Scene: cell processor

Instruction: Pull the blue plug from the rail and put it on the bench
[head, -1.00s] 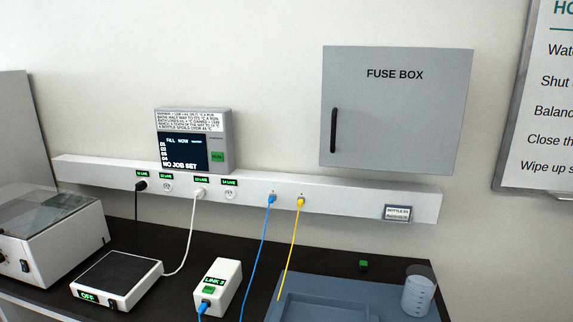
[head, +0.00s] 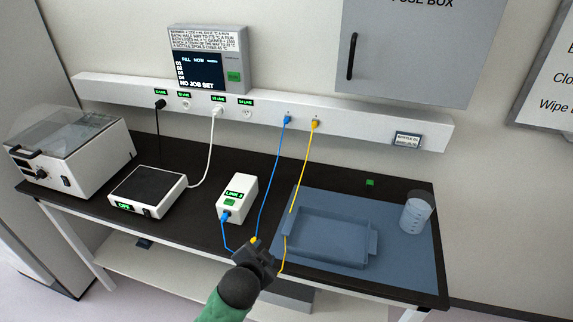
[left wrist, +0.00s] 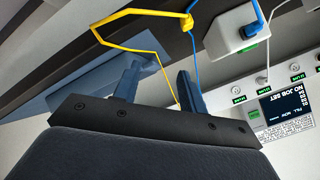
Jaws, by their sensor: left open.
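The blue plug (head: 286,119) sits in the white rail (head: 350,122), left of a yellow plug (head: 315,123). Its blue cable (head: 267,185) hangs down to the bench and links to the white LINK box (head: 237,198), where another blue plug (head: 224,216) sits. My left gripper (head: 262,247) is over the bench's front edge, well below and in front of the rail plug. In the left wrist view its two fingers (left wrist: 157,72) are apart with nothing held between them. The black bench (head: 190,222) has bare patches. My right gripper is not in view.
A loose yellow plug end (head: 254,240) lies close to my left gripper; it also shows in the left wrist view (left wrist: 188,22). A blue tray (head: 372,240) and a beaker (head: 416,213) stand at the right. A scale (head: 147,190) and a lidded machine (head: 70,150) stand left.

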